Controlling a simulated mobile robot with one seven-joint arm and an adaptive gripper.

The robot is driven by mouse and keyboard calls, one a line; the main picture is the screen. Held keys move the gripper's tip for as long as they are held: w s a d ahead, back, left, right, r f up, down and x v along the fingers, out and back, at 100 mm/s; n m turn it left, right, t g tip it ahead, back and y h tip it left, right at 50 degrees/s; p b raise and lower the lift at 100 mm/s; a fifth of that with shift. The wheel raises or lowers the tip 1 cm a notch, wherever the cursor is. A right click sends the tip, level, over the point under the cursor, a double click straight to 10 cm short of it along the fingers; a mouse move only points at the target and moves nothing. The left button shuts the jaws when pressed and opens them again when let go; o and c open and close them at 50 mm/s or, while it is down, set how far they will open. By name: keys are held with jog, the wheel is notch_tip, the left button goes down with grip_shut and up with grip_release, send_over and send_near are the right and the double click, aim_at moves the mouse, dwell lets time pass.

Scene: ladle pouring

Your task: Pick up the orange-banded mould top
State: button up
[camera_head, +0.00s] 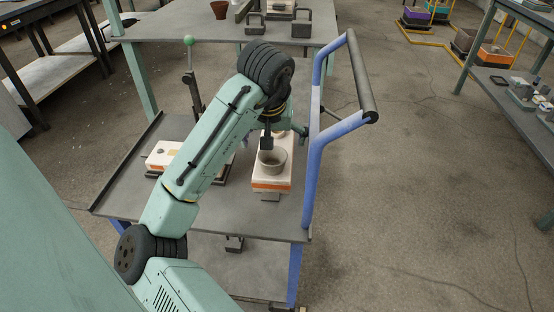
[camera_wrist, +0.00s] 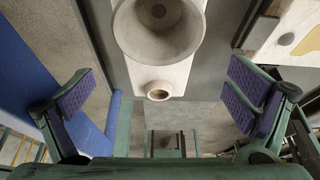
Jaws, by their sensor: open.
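A white block with an orange band (camera_head: 272,184) stands on the cart, with a grey round cup (camera_head: 272,160) on top. In the wrist view its white top (camera_wrist: 175,75) lies between my fingers, carrying the large grey cup (camera_wrist: 155,45) and a smaller round ring (camera_wrist: 158,91). My gripper (camera_head: 267,142) is above this block, partly hidden by my own arm. In the wrist view my gripper (camera_wrist: 162,85) is open, its purple-padded fingers spread to either side and holding nothing. A second white, orange-banded block (camera_head: 160,156) lies left on the cart, partly behind my arm.
The cart's grey top (camera_head: 130,195) has bare room at its left and front. A blue post and handle frame (camera_head: 317,150) rises close to the right of the block. A grey table (camera_head: 180,30) with moulds stands behind. Open floor (camera_head: 430,180) lies to the right.

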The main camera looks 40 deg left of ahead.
aim_at(275, 143)
jog(key=x, duration=0.8)
jog(key=shift+c, duration=0.5)
jog(key=c, duration=1.9)
jog(key=shift+r, duration=0.1)
jog(key=shift+r, duration=0.15)
jog(key=shift+c, duration=0.2)
jog(key=shift+r, duration=1.65)
jog(key=s+d, duration=0.2)
jog(key=s, duration=0.2)
jog(key=s+d+r, duration=0.1)
jog(key=s+d, duration=0.1)
jog(key=s, duration=0.3)
jog(key=s+d, duration=0.3)
jog(key=s, duration=0.2)
jog(key=shift+s+r, duration=0.15)
jog(key=shift+s, duration=0.05)
